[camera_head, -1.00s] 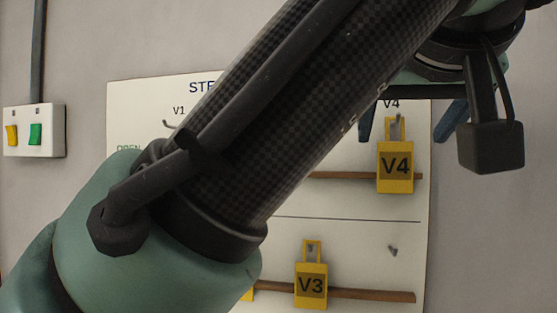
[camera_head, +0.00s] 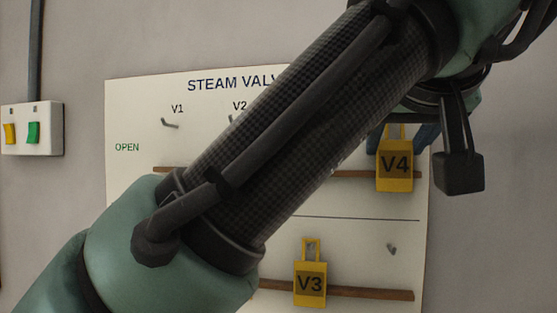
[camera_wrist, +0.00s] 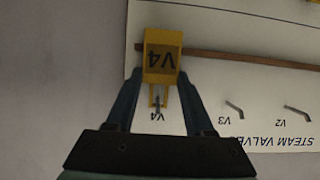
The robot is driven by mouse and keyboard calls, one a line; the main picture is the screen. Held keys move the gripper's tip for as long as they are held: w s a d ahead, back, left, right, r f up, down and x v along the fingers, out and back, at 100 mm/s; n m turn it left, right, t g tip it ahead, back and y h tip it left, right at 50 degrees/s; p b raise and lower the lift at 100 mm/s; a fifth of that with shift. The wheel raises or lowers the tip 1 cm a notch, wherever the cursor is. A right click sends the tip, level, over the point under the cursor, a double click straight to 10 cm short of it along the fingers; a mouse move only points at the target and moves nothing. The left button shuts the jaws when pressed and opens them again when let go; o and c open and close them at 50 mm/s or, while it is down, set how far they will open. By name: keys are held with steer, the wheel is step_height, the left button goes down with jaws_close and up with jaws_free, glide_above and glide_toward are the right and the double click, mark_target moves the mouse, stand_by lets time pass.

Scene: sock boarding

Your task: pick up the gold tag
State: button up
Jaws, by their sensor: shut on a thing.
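The gold tag marked V4 (camera_head: 394,171) hangs at the upper right of the white board. In the wrist view the tag (camera_wrist: 161,58) is upside down, with its narrow loop toward my gripper and a hook showing within the loop. My gripper (camera_wrist: 160,80) is shut on the V4 tag, one blue finger at each side. In the head view the fingers are partly hidden behind the tag and my arm. A second gold tag marked V3 (camera_head: 310,284) hangs in the lower row.
The white board (camera_head: 330,238) titled STEAM VALVES has wooden rails (camera_head: 345,293) and several hooks. A hook (camera_head: 391,249) in the lower right is bare. In the wrist view the V3 (camera_wrist: 235,109) and V2 hooks are bare. A switch box (camera_head: 35,129) is at left.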

steer(key=r+v, duration=0.2)
steer(key=v, duration=1.4)
steer(key=shift+w, duration=0.35)
steer(key=shift+d, duration=0.15)
steer(key=w+d+f+g+b, duration=0.15)
steer(key=f+b, duration=0.35)
steer(key=f, duration=0.6)
steer(key=w+f+b, duration=0.2)
steer(key=f+b, duration=0.2)
steer(key=f, duration=0.7)
steer(key=shift+y, duration=0.3)
steer(key=shift+w+d+f+p, duration=0.1)
steer(key=shift+w+d+p, duration=0.25)
steer(key=shift+w, duration=1.05)
steer(key=shift+w+d+f+p, duration=0.1)
steer(key=shift+w+d+p, duration=0.25)
steer(key=shift+w, duration=1)
steer(key=shift+w+d+f+p, duration=0.15)
steer(key=shift+w+p, duration=0.3)
steer(key=shift+w, duration=0.95)
steer(key=shift+w+d+f, duration=0.25)
steer(key=shift+w+f, duration=0.2)
steer(key=shift+w, duration=0.1)
